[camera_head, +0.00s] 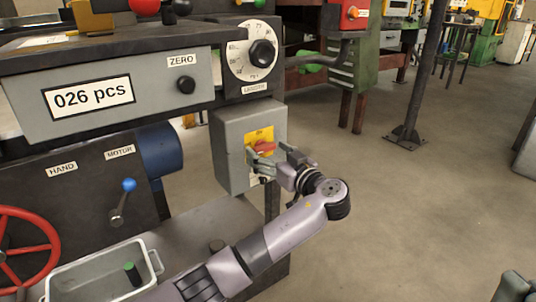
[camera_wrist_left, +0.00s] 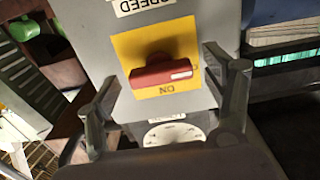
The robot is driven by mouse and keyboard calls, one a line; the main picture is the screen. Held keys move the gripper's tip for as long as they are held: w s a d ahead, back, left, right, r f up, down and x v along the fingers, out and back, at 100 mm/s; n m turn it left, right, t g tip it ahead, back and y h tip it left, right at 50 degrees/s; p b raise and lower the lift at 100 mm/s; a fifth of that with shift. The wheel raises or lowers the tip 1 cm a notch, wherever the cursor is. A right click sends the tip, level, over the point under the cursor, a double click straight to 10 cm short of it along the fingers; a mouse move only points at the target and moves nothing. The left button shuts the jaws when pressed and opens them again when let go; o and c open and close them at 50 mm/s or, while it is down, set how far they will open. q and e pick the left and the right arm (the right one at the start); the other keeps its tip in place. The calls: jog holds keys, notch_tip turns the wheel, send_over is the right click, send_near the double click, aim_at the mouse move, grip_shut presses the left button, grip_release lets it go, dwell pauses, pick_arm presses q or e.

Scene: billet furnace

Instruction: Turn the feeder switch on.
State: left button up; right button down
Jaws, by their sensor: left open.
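The feeder switch is a red knob (camera_head: 263,147) on a yellow plate on the front of a grey box (camera_head: 232,160). In the left wrist view the red knob (camera_wrist_left: 162,72) lies crosswise as a bar, with upside-down "ON" lettering on the yellow plate (camera_wrist_left: 185,42) just below it. My left gripper (camera_head: 268,166) is in front of the box, close to the knob. In the left wrist view the open fingers of my left gripper (camera_wrist_left: 167,95) stand on either side of the plate, with the knob between them and visible gaps to it.
A round white dial with a black knob (camera_head: 262,52) is above the switch box. A counter panel (camera_head: 150,80) reads "026 pcs". A blue-tipped lever (camera_head: 123,200), a red handwheel (camera_head: 22,255) and a grey bin (camera_head: 75,280) are to the left. Open floor lies right.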

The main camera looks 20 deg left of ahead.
pick_arm(q)
jog(key=shift+w+a, duration=0.15)
jog(key=shift+a, duration=0.05)
jog(key=shift+c, duration=0.6)
jog(key=c, duration=1)
jog(key=shift+c, duration=0.2)
